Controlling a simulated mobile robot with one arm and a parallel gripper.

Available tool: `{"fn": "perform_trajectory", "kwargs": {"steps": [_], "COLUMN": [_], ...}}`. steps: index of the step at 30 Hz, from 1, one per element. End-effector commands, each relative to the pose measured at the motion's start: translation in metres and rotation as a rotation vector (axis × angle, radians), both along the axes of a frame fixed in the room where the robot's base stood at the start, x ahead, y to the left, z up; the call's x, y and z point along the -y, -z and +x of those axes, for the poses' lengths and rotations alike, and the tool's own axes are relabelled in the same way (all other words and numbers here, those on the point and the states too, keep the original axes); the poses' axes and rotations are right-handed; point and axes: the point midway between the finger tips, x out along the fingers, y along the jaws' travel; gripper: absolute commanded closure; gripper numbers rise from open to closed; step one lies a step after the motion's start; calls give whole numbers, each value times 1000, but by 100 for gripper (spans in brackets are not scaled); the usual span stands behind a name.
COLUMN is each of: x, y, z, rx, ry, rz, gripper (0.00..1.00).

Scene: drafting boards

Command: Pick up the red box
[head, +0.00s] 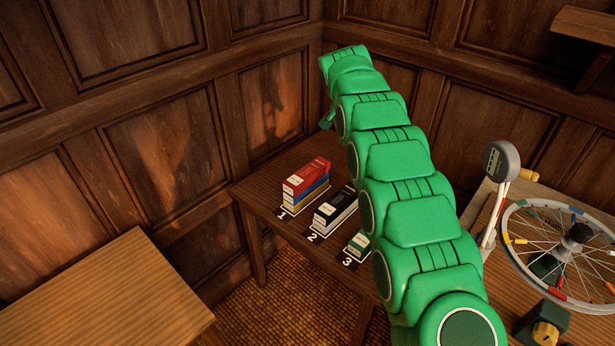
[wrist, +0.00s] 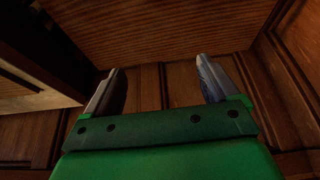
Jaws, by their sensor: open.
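The red box (head: 306,173) lies on top of a stack at the spot marked 1, with a blue box (head: 313,188) and a yellow one (head: 308,199) under it. The stack stands on the left part of a wooden table (head: 258,190) in the head view. My gripper (wrist: 161,82) is open and empty in the wrist view, its two fingers wide apart with wood panelling and a wooden surface beyond. In the head view my green arm reaches up past the table, and the gripper's fingers cannot be made out. The red box does not show in the wrist view.
A black-topped stack (head: 335,207) stands at spot 2 and a green box (head: 360,243) at spot 3, partly near my arm. A spoked wheel (head: 540,222) and a gauge (head: 500,160) are on the right. An empty wooden table (head: 110,295) is at front left.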

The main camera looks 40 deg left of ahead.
Motion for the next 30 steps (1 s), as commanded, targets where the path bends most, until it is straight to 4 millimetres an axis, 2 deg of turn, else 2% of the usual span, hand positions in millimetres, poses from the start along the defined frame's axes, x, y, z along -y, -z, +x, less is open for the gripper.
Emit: {"fn": "perform_trajectory", "kwargs": {"steps": [1,6,9,15,22,30], "x": [-15,-56,-77,-109,-122,-121], "y": [11,46,70,103,117,137], "z": [-9,-36,-54,-86,-100,-93], "rx": [-1,-5,-11,-14,-14,-15], "ry": [-1,10,19,35,44,46], "rz": [0,1,-4,-3,2,-1], "gripper": [12,12,12,12,12,12]}}
